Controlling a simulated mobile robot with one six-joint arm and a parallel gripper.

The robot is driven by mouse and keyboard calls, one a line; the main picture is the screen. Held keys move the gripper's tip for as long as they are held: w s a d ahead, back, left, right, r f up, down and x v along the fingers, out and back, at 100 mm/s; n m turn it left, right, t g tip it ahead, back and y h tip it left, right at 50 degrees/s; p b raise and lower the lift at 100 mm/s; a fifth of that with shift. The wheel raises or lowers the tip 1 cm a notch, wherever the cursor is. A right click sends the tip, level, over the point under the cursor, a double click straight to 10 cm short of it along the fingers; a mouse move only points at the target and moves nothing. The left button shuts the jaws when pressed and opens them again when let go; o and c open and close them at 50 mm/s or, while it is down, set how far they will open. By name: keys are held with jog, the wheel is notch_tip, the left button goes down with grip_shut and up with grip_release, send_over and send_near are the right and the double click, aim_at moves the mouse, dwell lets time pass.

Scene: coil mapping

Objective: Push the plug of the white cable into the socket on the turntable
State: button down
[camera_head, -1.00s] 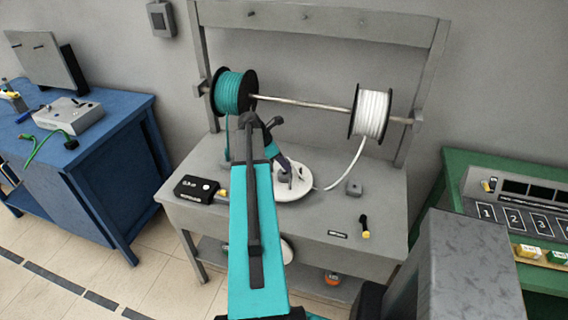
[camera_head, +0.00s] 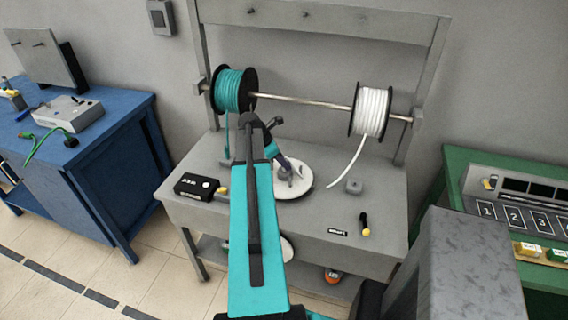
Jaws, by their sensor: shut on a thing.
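The white turntable (camera_head: 308,185) lies on the grey bench, behind and right of my teal arm. A small grey block, seemingly the socket (camera_head: 285,174), stands on it. The white cable (camera_head: 348,160) comes down from the white spool (camera_head: 371,112) to the bench just right of the turntable. My gripper (camera_head: 298,171) is low over the turntable, close beside the grey block. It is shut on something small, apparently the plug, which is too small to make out. I cannot tell whether plug and socket touch.
A teal spool (camera_head: 231,91) shares the rod with the white one. A black box (camera_head: 196,187) lies at the bench's left. A grey block (camera_head: 354,186) and a black-and-yellow tool (camera_head: 364,224) lie at its right. A blue table and a green table flank the bench.

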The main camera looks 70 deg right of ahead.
jog(key=shift+f, duration=0.1)
dwell(0.3)
jog(key=c, duration=1.6)
grip_release()
jog(key=shift+b+v, duration=1.9)
jog(key=shift+v, duration=5.05)
